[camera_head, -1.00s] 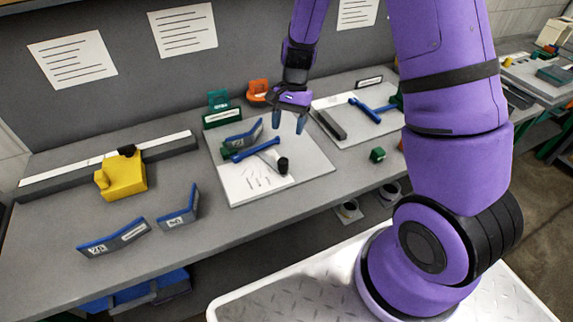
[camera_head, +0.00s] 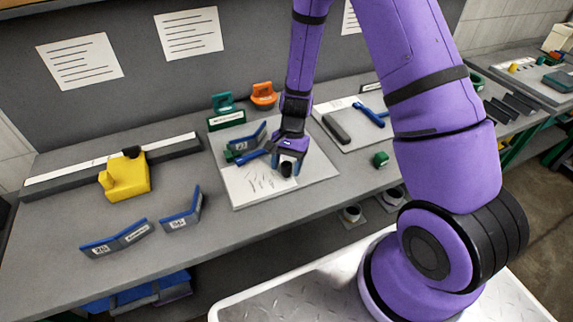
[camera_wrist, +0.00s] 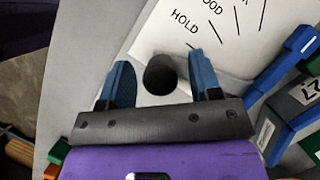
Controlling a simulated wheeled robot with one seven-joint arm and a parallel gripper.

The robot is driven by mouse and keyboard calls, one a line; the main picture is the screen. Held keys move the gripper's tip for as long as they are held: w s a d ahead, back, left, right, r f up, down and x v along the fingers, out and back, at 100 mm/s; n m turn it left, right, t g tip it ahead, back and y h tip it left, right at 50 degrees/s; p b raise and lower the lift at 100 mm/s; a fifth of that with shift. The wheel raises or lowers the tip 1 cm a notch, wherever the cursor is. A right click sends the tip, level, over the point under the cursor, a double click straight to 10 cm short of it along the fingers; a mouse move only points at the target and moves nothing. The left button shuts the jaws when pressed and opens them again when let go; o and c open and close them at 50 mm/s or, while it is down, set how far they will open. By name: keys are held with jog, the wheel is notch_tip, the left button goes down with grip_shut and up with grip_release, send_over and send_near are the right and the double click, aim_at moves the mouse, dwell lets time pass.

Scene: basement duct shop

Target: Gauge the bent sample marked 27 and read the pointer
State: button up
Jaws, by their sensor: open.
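The bent sample marked 27 (camera_wrist: 306,95) is grey with a blue edge. In the head view the sample (camera_head: 243,146) sits at the back left of a white gauge board (camera_head: 235,196), beside a blue arm (camera_head: 254,157). The board carries printed lines and the words HOLD and, partly cut off, GOOD (camera_wrist: 225,22). A black round knob (camera_wrist: 160,76) stands on the board. My gripper (camera_head: 288,164) is lowered over it, fingers open, one on each side, with visible gaps in the wrist view. The pointer is mostly hidden by my gripper, so its reading cannot be told.
Two other bent samples (camera_head: 115,238) (camera_head: 181,210) stand at the front left. A yellow block (camera_head: 126,178) sits against a long rail. Green (camera_head: 224,104) and orange (camera_head: 263,94) handled pieces stand behind the board. A second white board (camera_head: 350,130) lies to the right.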

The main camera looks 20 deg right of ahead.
jog(key=shift+c, duration=0.5)
grip_shut()
jog(key=shift+d, duration=0.1)
jog(key=shift+w+d+n+h, duration=0.2)
jog(key=shift+w+d+n, duration=0.05)
jog(key=shift+d+n, duration=0.25)
jog(key=shift+w+d+n+h, duration=0.25)
jog(key=shift+d+n, duration=0.15)
jog(key=shift+n, duration=0.2)
jog(key=w+d+n+h, duration=0.1)
jog(key=w+d+n, duration=0.1)
jog(key=n, duration=0.1)
jog(key=w+d+n+g+h, duration=0.1)
jog(key=w+d+n, duration=0.1)
jog(key=n, duration=0.1)
jog(key=shift+w+d, duration=0.25)
jog(key=shift+d, duration=0.1)
jog(key=w+n, duration=0.2)
jog(key=w+d+n+h, duration=0.1)
jog(key=w+n, duration=0.1)
jog(key=w+n+h, duration=0.1)
jog(key=w+n, duration=0.1)
jog(key=shift+w+d, duration=0.15)
jog(key=shift+d, duration=0.15)
jog(key=shift+w+a+n+t+h, duration=0.15)
jog(key=shift+w+n+t+h, duration=0.2)
jog(key=shift+w+n, duration=0.6)
jog(key=shift+w+a+n+t+h, duration=0.15)
jog(key=shift+w+n+t+h, duration=0.2)
jog(key=shift+w+n, duration=0.55)
